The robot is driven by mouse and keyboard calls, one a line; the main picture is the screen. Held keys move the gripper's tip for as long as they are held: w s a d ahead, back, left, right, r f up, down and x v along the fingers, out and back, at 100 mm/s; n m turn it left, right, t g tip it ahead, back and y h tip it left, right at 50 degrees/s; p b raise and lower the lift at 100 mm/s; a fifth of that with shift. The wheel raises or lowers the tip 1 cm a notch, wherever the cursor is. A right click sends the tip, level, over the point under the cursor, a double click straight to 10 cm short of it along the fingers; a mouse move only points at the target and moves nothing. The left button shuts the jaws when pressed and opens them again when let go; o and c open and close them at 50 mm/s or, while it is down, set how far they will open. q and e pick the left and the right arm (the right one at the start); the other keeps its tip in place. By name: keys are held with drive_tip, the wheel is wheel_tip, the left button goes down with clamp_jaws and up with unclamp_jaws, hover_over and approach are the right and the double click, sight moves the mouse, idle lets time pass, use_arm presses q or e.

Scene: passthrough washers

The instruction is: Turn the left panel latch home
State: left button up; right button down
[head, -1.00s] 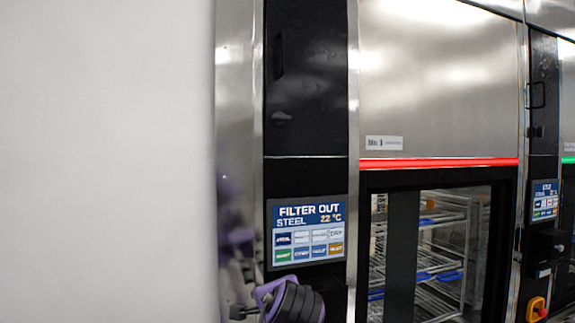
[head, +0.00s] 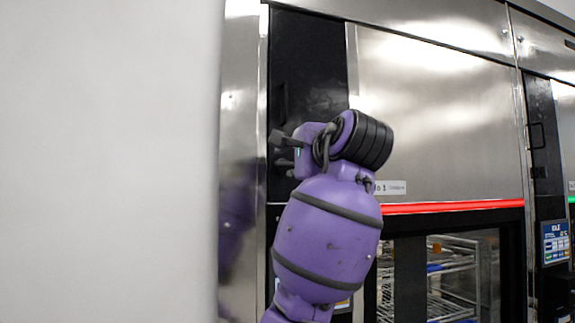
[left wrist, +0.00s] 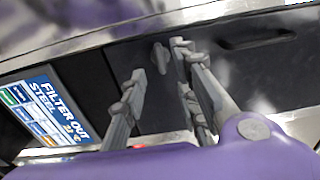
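The left panel (head: 310,60) is a tall black panel on the front of the steel washer. Its latch (left wrist: 160,62) is a small grey knob on the dark panel in the left wrist view. In the head view I cannot make out the latch. My left gripper (head: 281,149) is at the panel, above the display. In the left wrist view the fingers are apart, one on each side of the latch, with gaps visible, so it is open and not closed on the latch. My right gripper is not in view.
A display reading FILTER OUT (left wrist: 50,105) is beside the latch in the left wrist view. A recessed handle (left wrist: 256,40) is on its other side. The washer's red light strip (head: 455,207) and glass window with racks (head: 450,275) are to the right. A blank pale wall (head: 105,160) fills the left.

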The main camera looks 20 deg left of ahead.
sight(285, 164)
use_arm(q)
drive_tip(key=x, duration=0.5)
drive_tip(key=shift+w+a, duration=0.1)
clamp_jaws()
